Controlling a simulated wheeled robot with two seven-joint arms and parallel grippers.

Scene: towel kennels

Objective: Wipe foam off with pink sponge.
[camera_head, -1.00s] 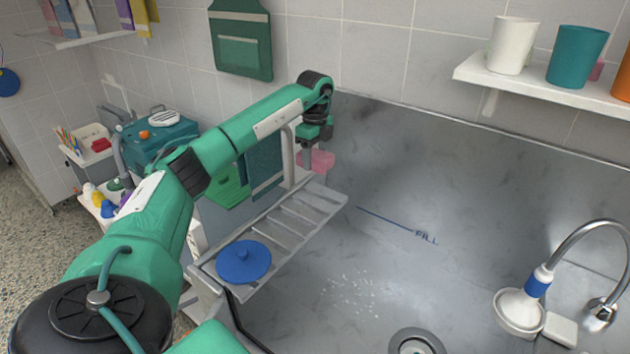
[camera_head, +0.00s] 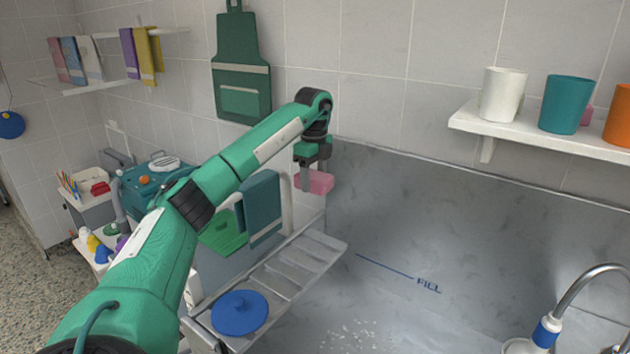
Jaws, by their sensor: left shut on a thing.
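The pink sponge (camera_head: 318,182) is held by my left gripper (camera_head: 309,176), which is shut on it. Gripper and sponge are raised above the far end of the slatted rack, in front of the tiled wall. The foam (camera_head: 352,336) is a patch of small white specks on the floor of the grey metal basin (camera_head: 400,235), at the bottom edge of the view. The sponge is apart from the foam, up and to the left of it. My right gripper is not in view.
The slatted rack (camera_head: 300,262) at the basin's left edge carries a blue round lid (camera_head: 240,311). A curved tap (camera_head: 566,292) stands at the right. A shelf (camera_head: 545,130) with cups is above. The basin's middle is clear.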

